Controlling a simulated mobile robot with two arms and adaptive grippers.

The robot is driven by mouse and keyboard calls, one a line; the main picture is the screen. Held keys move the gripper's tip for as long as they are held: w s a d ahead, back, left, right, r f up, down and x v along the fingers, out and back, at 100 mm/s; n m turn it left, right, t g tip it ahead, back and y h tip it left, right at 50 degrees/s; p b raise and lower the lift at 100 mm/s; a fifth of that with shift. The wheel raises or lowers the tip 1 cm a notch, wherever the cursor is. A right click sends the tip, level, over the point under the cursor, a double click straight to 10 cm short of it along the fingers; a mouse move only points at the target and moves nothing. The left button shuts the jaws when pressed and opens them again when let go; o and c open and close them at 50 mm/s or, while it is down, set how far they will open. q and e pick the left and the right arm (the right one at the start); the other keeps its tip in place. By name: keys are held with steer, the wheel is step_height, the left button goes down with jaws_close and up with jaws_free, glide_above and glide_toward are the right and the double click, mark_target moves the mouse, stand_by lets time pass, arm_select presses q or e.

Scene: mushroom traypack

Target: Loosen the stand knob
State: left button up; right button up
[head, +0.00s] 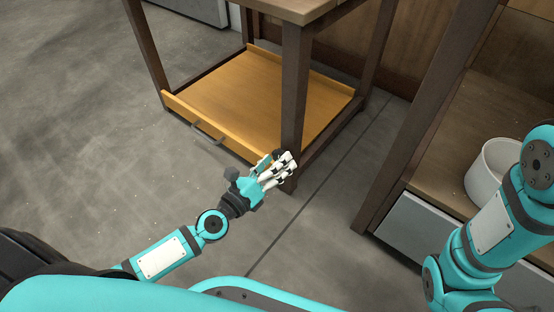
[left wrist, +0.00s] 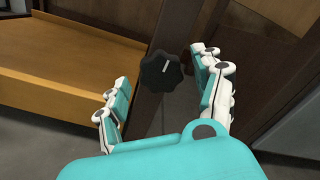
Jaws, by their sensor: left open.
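The stand knob (left wrist: 161,72) is black with a lobed rim and a short white mark on its face. It sits on the dark wooden leg of the stand (head: 293,95). My left gripper (head: 283,166) is open at the lower part of this leg. In the left wrist view, its fingers (left wrist: 158,88) stand on both sides of the knob, with visible gaps. The knob looks untouched between and slightly beyond them. In the head view the fingers partly hide that part of the leg. My right arm shows at the right edge, but its gripper is out of view.
The stand has an orange-brown lower tray (head: 245,95) with a handle (head: 208,132) on its front. To the right, a wooden shelf unit (head: 462,150) holds a white pot (head: 490,172). The grey floor (head: 110,170) at left is clear.

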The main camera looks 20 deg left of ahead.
arm_select(q)
steer(key=v, duration=1.1)
